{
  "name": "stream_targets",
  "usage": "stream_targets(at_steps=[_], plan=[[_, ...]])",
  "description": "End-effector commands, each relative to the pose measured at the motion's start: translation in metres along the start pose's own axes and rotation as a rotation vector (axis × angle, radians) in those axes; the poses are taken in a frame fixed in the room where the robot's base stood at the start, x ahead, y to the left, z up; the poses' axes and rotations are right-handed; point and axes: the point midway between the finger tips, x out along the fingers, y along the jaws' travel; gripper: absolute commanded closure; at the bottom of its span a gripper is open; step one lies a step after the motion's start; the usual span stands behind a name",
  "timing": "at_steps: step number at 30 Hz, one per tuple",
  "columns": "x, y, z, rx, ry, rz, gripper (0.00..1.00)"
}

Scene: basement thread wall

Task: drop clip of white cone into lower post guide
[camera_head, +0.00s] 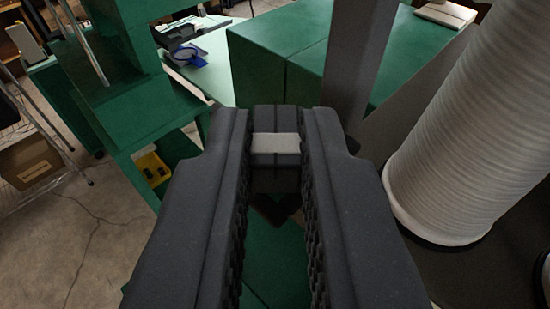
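My gripper (276,175) fills the lower middle, with two dark fingers apart and ridged inner pads facing each other. The gap between the pads looks empty. At its upper end a dark block with a pale band spans the fingers; it looks like part of my gripper. The white cone (480,120) of ribbed thread stands tilted in the picture at the right, clear of my fingers. A grey post (358,60) rises just beyond my gripper, left of the cone. I cannot make out the clip or the lower post guide.
Large green blocks (260,70) stand beyond my gripper. A green shelf unit (130,90) is at the left, with a yellow item (153,168) low in it. A pale table (208,65) holds a blue object (189,56). Cracked concrete floor (60,250) is open at the lower left.

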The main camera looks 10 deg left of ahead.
Motion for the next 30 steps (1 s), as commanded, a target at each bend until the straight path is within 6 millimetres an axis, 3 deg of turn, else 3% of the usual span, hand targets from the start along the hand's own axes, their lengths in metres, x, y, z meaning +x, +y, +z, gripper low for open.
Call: stream_targets(at_steps=[1,3,4,17,30], plan=[[0.0,0.0,0.0,0.0,0.0,0.0,0.84],[0.0,0.0,0.0,0.0,0.0,0.0,0.65],[0.0,0.0,0.0,0.0,0.0,0.0,0.62],[-0.006,0.001,0.0,-0.001,0.001,0.001,0.62],[-0.056,0.001,0.001,0.001,0.0,0.002,0.62]])
